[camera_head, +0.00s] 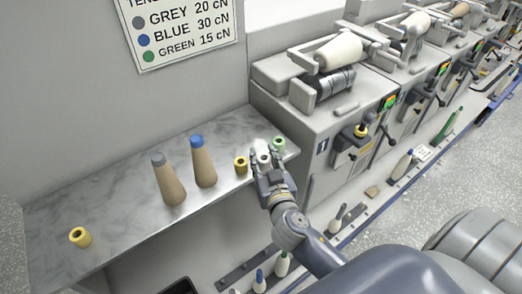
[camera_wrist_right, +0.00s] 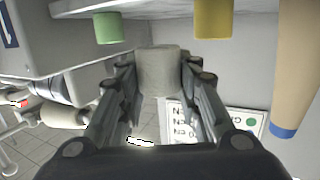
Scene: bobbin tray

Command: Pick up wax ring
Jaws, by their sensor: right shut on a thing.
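The wax ring, a pale off-white short cylinder (camera_head: 264,158), is between the fingers of my right gripper (camera_head: 266,168) at the right end of the shelf. In the right wrist view, the wax ring (camera_wrist_right: 159,72) sits upright between both fingers (camera_wrist_right: 158,82), which are shut on it. That view is upside down, and it shows a gap between the ring and the shelf surface, so the ring appears held just above the shelf. The fingers partly hide it in the head view. My left gripper is not in view.
A green ring (camera_head: 279,145) and a yellow ring (camera_head: 241,165) stand close on either side. Two tan cones, blue-tipped (camera_head: 203,165) and grey-tipped (camera_head: 168,182), stand further left. A winding machine (camera_head: 290,110) borders the right. The shelf (camera_head: 120,225) is clear at front.

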